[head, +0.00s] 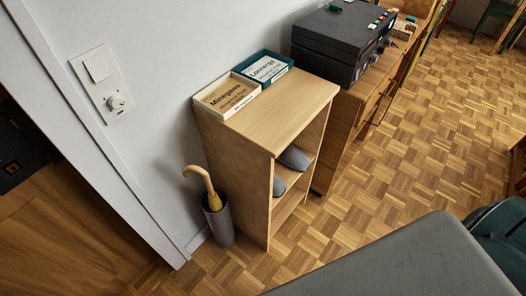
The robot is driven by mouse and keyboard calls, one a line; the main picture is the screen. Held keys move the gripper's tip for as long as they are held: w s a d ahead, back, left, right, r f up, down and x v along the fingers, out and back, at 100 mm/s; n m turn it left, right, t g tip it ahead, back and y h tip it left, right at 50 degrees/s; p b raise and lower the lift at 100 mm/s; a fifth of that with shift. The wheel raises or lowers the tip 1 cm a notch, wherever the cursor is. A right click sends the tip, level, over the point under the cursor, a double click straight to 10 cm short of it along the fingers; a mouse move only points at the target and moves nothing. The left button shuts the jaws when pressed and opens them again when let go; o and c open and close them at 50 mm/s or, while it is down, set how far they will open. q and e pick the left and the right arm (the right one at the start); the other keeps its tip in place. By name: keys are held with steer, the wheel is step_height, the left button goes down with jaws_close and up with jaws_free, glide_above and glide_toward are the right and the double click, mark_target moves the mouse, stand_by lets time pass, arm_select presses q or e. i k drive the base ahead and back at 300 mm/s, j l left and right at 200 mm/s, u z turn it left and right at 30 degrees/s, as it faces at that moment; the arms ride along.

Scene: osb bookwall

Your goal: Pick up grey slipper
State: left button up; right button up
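Two grey slippers show in the open front of a small wooden shelf unit (290,98). One grey slipper (295,158) rests on the upper inner shelf, with its toe end toward the opening. Another grey slipper (279,186) shows lower and further left, partly hidden by the unit's side panel. Most of the shelf interior is hidden from this angle. Neither of my grippers is in view.
Two labelled trays, one cream (228,97) and one teal (266,67), lie on the unit. An umbrella stand (218,222) stands beside it. A dark box (335,45) sits on a neighbouring cabinet. A grey surface (400,262) fills the lower right. Parquet floor (420,150) lies open.

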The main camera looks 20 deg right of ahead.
mark_target(293, 159)
steer(key=i+l+u, duration=0.1)
steer(key=l+u, duration=0.4)
steer(key=l, duration=0.55)
steer(key=l+u, duration=0.45)
steer(key=l, duration=0.6)
